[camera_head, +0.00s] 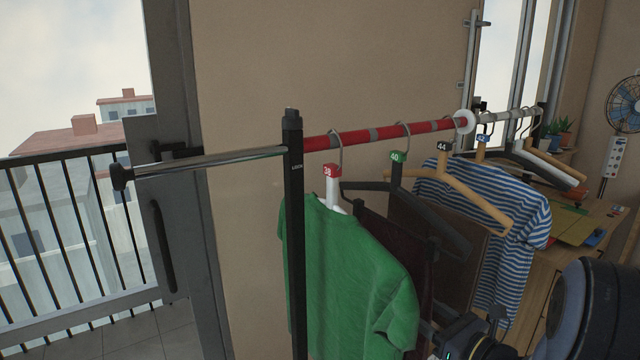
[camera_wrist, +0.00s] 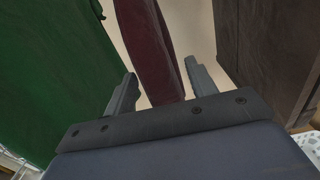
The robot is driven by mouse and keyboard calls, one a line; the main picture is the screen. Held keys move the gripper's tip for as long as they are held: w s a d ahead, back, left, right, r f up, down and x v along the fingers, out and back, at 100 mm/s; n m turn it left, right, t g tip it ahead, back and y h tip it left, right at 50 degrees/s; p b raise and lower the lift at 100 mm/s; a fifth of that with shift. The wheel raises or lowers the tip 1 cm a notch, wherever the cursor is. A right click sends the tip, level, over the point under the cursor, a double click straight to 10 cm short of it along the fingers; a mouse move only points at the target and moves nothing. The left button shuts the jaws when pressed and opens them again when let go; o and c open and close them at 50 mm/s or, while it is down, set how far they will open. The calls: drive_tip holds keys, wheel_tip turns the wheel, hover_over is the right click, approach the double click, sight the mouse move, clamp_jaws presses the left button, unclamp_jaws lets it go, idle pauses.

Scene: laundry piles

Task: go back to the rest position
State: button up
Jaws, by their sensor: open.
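My gripper (camera_wrist: 160,85) is open in the wrist view, with its two fingers apart. A dark red garment (camera_wrist: 150,45) hangs just beyond the fingertips, and I cannot tell whether they touch it. A green garment (camera_wrist: 45,75) hangs at the left of the wrist view. A brown garment (camera_wrist: 265,50) hangs at the right. In the head view, part of my arm shows at the bottom right. My fingertips are hidden there behind the clothes.
A clothes rack with a red and chrome rail (camera_head: 385,132) holds a green shirt (camera_head: 345,270), a striped shirt (camera_head: 490,215) and several hangers. A black post (camera_head: 293,230) stands in front. A wooden desk (camera_head: 595,220) is at the right, and a balcony railing (camera_head: 70,240) at the left.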

drive_tip(key=shift+w+a+r+p, duration=0.55)
drive_tip(key=shift+w+r, duration=0.05)
drive_tip(key=shift+w, duration=0.2)
drive_tip(key=shift+w+a+r+p, duration=0.55)
drive_tip(key=shift+w, duration=0.25)
drive_tip(key=shift+f, duration=0.1)
drive_tip(key=v, duration=1.6)
idle(0.9)
